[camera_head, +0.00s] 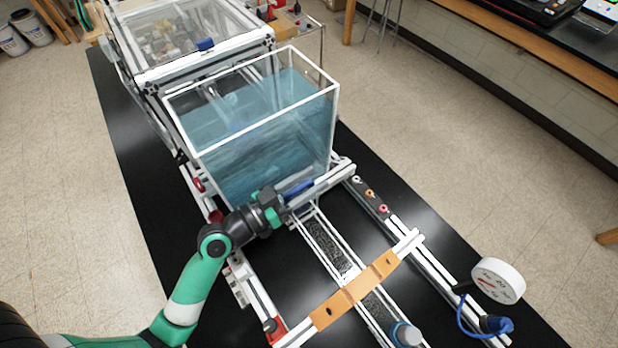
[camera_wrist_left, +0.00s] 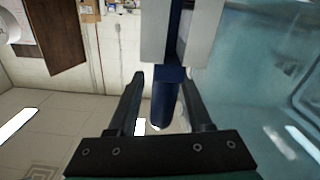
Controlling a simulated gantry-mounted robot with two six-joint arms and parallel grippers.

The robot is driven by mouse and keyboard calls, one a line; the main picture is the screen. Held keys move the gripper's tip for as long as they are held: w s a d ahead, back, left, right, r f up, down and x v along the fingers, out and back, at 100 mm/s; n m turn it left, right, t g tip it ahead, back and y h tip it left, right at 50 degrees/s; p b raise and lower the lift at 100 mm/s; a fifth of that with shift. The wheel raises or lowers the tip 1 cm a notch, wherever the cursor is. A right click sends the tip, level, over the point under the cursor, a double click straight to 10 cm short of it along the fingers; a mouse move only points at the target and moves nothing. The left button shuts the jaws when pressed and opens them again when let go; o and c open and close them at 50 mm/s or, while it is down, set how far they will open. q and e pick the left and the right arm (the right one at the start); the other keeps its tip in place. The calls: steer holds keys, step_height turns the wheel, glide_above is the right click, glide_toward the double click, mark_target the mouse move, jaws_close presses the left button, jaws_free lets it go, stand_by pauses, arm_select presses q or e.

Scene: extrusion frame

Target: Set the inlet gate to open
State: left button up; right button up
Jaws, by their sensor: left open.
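A blue handle (camera_head: 300,187) sits at a pale extrusion bar (camera_head: 335,178) along the front foot of the water tank (camera_head: 265,125). I cannot tell for certain that it is the inlet gate's handle or which way it is set. My left gripper (camera_head: 284,203) is at this bar, close to the handle. In the left wrist view my left gripper (camera_wrist_left: 163,88) is open, and the blue handle (camera_wrist_left: 166,100) reaches down between its two fingers. No firm contact shows. My right gripper is not in view.
A tan crosspiece (camera_head: 355,290) spans the rails in front. A white dial gauge (camera_head: 498,281) with a blue hose stands at the right. A small panel with coloured knobs (camera_head: 370,194) lies right of the bar. A clear-topped frame (camera_head: 185,35) stands behind the tank.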

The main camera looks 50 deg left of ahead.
arm_select(q)
jaws_close()
steer(key=shift+r, duration=0.1)
stand_by(1.2)
